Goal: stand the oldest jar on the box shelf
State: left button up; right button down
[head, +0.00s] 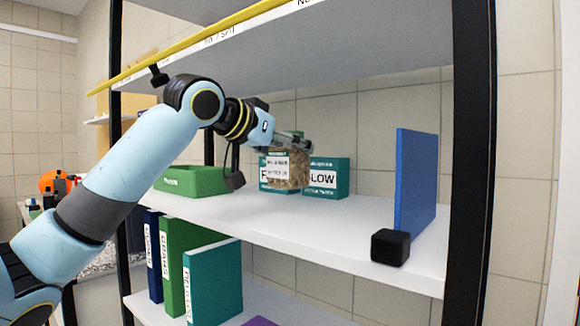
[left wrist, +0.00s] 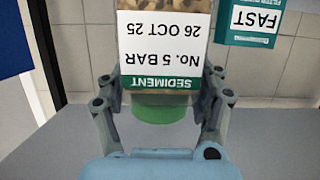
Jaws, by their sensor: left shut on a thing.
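My left gripper (head: 294,143) is shut on a jar (head: 288,172) with brownish, grainy contents and a white label, over the middle shelf board (head: 330,222). In the left wrist view the jar (left wrist: 165,45) appears upside down, its green lid near the gripper (left wrist: 160,95); the label reads SEDIMENT, No. 5 BAR, 26 OCT 25. The jar is in front of two teal boxes. The left box (head: 264,180) is partly hidden; the right box (head: 325,178) shows "LOW". A FAST box (left wrist: 248,22) shows in the left wrist view. I cannot tell whether the jar touches the board.
A green bin (head: 195,181) stands left of the jar. A blue upright panel (head: 415,182) and a black block (head: 390,247) are at the right. Binders (head: 213,282) stand below. An upper shelf (head: 330,50) with a yellow edge and black posts (head: 470,150) frame the space.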

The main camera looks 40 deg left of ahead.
aim_at(289, 170)
pick_arm(q)
jog(key=shift+s+a+f, duration=0.1)
jog(key=shift+f, duration=0.15)
notch_tip(289, 170, down, 3)
jog(key=shift+f, duration=0.2)
jog(key=shift+w+f, duration=0.15)
jog(key=shift+w, duration=0.05)
jog(key=shift+f, duration=0.2)
jog(key=o, duration=1.6)
jog(key=shift+r, duration=0.1)
